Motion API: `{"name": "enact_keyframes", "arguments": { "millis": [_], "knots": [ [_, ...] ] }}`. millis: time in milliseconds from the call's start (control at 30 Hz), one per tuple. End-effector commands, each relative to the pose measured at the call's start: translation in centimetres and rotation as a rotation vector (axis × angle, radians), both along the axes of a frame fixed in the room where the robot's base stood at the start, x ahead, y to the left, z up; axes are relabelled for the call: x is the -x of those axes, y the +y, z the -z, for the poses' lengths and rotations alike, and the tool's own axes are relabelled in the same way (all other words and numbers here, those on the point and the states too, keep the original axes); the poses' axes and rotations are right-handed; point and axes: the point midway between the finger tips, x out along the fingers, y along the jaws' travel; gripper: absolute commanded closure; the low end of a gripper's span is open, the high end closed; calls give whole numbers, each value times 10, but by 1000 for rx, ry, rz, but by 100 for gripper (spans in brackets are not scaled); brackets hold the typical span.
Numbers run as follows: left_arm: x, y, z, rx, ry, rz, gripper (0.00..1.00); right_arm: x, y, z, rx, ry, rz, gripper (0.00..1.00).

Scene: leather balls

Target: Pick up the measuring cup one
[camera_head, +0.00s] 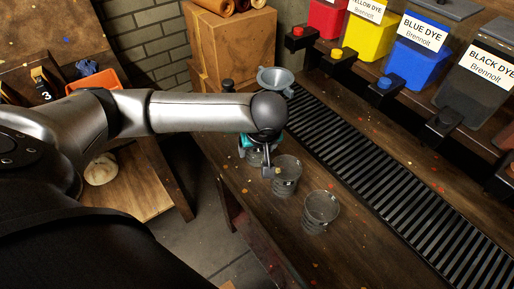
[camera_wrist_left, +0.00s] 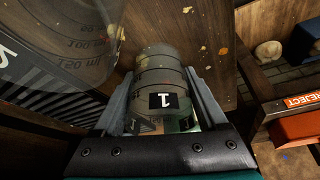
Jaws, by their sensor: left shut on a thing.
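Measuring cup one (camera_wrist_left: 165,75) is a clear cup with a black "1" label, between the two fingers of my left gripper (camera_wrist_left: 160,92) in the left wrist view. The fingers press on its sides. In the head view my left gripper (camera_head: 258,155) is at the wooden bench, and the cup is mostly hidden behind my wrist and fingers. I cannot tell whether it is lifted off the bench. My right gripper is not in view.
Two more clear cups stand close by, a near one (camera_head: 287,176) and one further right (camera_head: 320,211). A grey funnel (camera_head: 275,80) is behind. A black slotted grate (camera_head: 375,165) runs along the bench under the blue dye container (camera_head: 417,55). A cardboard box (camera_head: 232,48) stands behind.

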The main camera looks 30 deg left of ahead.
Motion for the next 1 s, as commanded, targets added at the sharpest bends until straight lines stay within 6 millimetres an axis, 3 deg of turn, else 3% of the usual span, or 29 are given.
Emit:
{"name": "enact_keyframes", "arguments": {
  "millis": [267, 467, 667, 1000],
  "knots": [
    [0, 0, -1, 1, -1, 0, 79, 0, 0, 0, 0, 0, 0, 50],
    [0, 0, -13, 1, -2, 1, 79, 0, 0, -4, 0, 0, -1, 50],
    [-1, 0, -50, 1, -4, 0, 79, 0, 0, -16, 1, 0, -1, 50],
    [-1, -1, -148, 2, -5, 0, 79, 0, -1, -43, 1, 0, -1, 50]
  ]
}}
